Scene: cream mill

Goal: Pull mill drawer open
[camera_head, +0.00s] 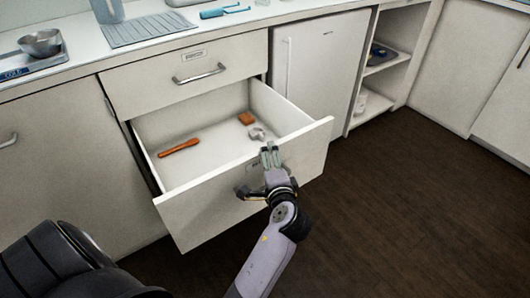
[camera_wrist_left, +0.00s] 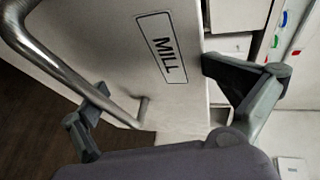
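The mill drawer (camera_head: 215,210) is the lower drawer, pulled well out. Its cream front carries a MILL label, clear in the left wrist view (camera_wrist_left: 163,48), and a metal bar handle (camera_wrist_left: 62,68). My left gripper (camera_head: 270,157) is at the drawer front, in front of the handle, with its fingertips near the top edge. In the left wrist view its fingers (camera_wrist_left: 172,108) are wide apart: one beside the handle bar, the other past the front's edge. Nothing is clamped between them; contact with the bar is unclear. My right gripper is not in view.
Inside the drawer lie a brown stick-like tool (camera_head: 180,148), a small brown block (camera_head: 246,118) and a grey metal item (camera_head: 257,134). A shut upper drawer (camera_head: 145,90) is above. Open shelves (camera_head: 392,66) stand to the right. The dark floor (camera_head: 420,200) at right is clear.

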